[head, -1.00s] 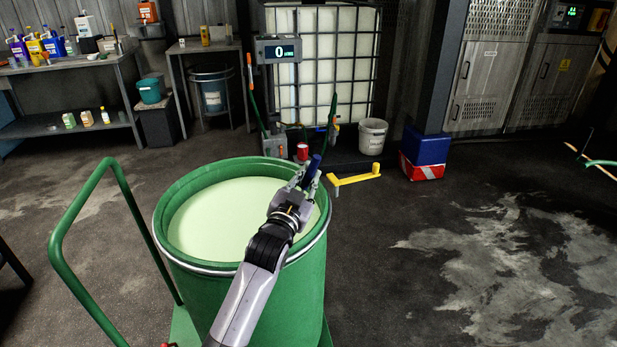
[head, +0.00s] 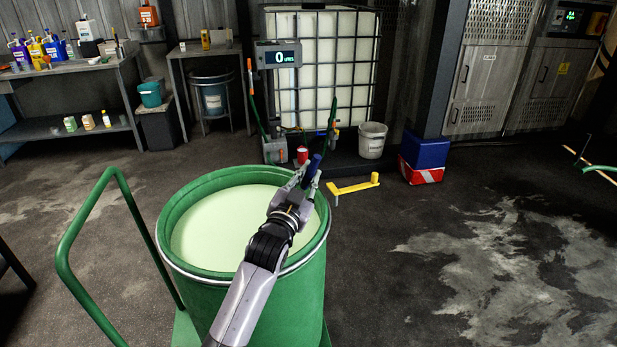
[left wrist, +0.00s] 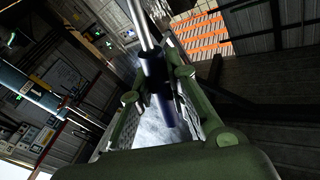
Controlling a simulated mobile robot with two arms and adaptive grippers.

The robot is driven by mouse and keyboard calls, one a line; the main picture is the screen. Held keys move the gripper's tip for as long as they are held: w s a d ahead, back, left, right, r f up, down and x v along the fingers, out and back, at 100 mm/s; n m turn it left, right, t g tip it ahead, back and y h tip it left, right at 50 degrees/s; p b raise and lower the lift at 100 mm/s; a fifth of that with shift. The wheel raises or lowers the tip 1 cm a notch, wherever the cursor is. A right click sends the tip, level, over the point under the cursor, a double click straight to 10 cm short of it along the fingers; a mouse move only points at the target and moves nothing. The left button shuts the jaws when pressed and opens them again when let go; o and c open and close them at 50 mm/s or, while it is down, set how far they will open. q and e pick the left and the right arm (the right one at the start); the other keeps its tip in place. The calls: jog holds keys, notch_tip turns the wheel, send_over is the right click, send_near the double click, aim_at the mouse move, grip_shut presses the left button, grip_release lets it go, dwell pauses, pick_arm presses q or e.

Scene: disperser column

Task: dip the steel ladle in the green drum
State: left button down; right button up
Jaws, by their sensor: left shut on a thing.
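The green drum (head: 270,306) stands open on a green cart and holds pale green liquid (head: 222,228). My left gripper (head: 303,182) is over the drum's right side, near the far right rim. It is shut on the dark blue grip of the steel ladle (head: 313,166), whose grip end points up. In the left wrist view the blue grip (left wrist: 156,85) lies between the fingers, with the bright steel shaft (left wrist: 138,22) running out at the top. The ladle's bowl shows in neither view, so I cannot tell if it touches the liquid. My right gripper is not in view.
The cart's green handle (head: 68,237) rises at the left. Behind the drum are a yellow bracket-like piece (head: 354,187), a white bucket (head: 371,140), a caged tank (head: 325,70) and a blue box (head: 425,148). Benches stand at the back left. The right floor is clear.

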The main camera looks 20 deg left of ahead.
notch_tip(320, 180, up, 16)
jog(key=p, duration=1.5)
dwell(1.4)
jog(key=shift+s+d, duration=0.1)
